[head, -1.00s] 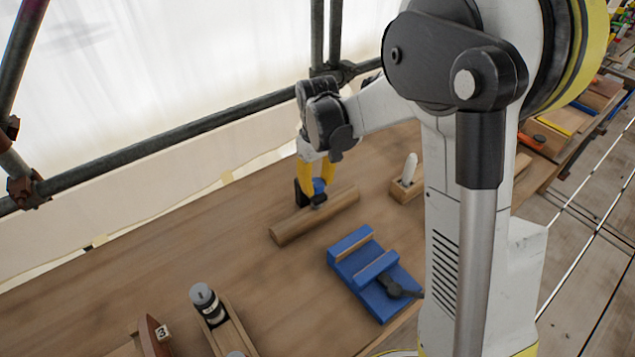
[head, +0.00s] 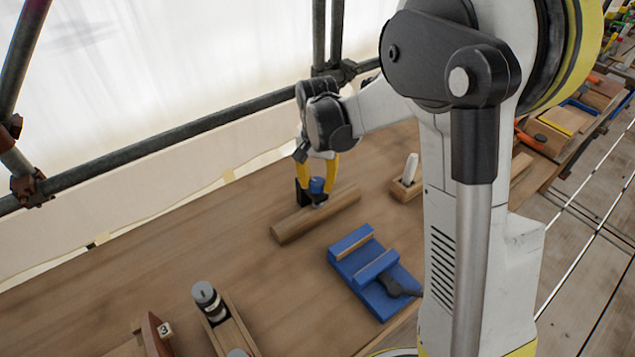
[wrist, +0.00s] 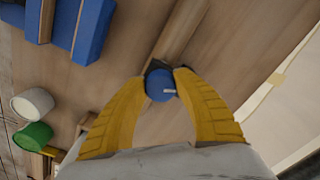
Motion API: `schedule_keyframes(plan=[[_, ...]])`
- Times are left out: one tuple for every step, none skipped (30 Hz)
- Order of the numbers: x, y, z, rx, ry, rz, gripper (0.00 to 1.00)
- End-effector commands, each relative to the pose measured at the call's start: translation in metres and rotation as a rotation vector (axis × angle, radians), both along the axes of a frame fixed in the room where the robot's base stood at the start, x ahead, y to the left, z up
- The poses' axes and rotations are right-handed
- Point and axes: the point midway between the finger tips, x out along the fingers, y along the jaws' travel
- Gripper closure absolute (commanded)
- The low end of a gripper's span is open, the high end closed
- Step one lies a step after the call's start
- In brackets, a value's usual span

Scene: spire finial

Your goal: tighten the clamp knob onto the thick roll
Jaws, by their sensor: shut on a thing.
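The clamp knob (head: 317,186) is blue and stands upright on top of the thick roll, a round brown bar (head: 290,227) lying on the bench. A dark upright clamp part (head: 301,194) shows behind the knob. My gripper (head: 318,181) points down with its yellow fingers shut on the knob. In the wrist view, the blue knob (wrist: 160,88), with a pale mark on its top, sits between the fingertips of my gripper (wrist: 163,80). The roll (wrist: 182,28) runs away beyond it. Where the clamp meets the roll is mostly hidden.
A blue vise (head: 368,270) lies to the right of the roll. A wooden block with a white peg (head: 410,170) stands behind it. A wooden tray with a dark canister (head: 208,300) is at the front. A scaffold pipe (head: 180,133) runs along the back. Bare bench lies left of the roll.

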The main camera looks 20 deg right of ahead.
Motion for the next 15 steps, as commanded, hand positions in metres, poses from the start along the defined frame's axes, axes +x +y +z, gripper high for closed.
schedule_keyframes(plan=[[-0.0004, 0.0003, -0.0004, 0.0, 0.001, -0.041, 0.95], [-0.0004, 0.0004, -0.0004, 0.0, 0.001, -0.069, 0.95], [-0.0002, 0.0004, -0.0004, 0.0, 0.001, -0.107, 0.95], [-0.0002, 0.0005, -0.0004, 0.0, 0.001, -0.136, 0.95], [-0.0001, 0.0006, -0.0004, 0.0, 0.001, -0.164, 0.95], [-0.0001, 0.0006, -0.0004, 0.0, 0.001, -0.202, 0.95], [0.0001, 0.0007, -0.0004, 0.0, 0.001, -0.23, 0.95], [0.0001, 0.0008, -0.0004, 0.0, 0.001, -0.259, 0.95], [0.0002, 0.0009, -0.0004, 0.0, 0.001, -0.297, 0.95], [0.0004, 0.0009, -0.0004, 0.0, 0.001, -0.325, 0.95], [0.0004, 0.001, -0.0004, 0.0, 0.001, -0.354, 0.95], [0.0006, 0.0011, -0.0005, 0.0, 0.001, -0.392, 0.95], [0.0006, 0.0011, -0.0005, 0.0, 0.001, -0.42, 0.95], [0.0008, 0.0012, -0.0005, 0.0, 0.001, -0.449, 0.95], [0.0008, 0.0013, -0.0005, 0.0, 0.001, -0.487, 0.95]])
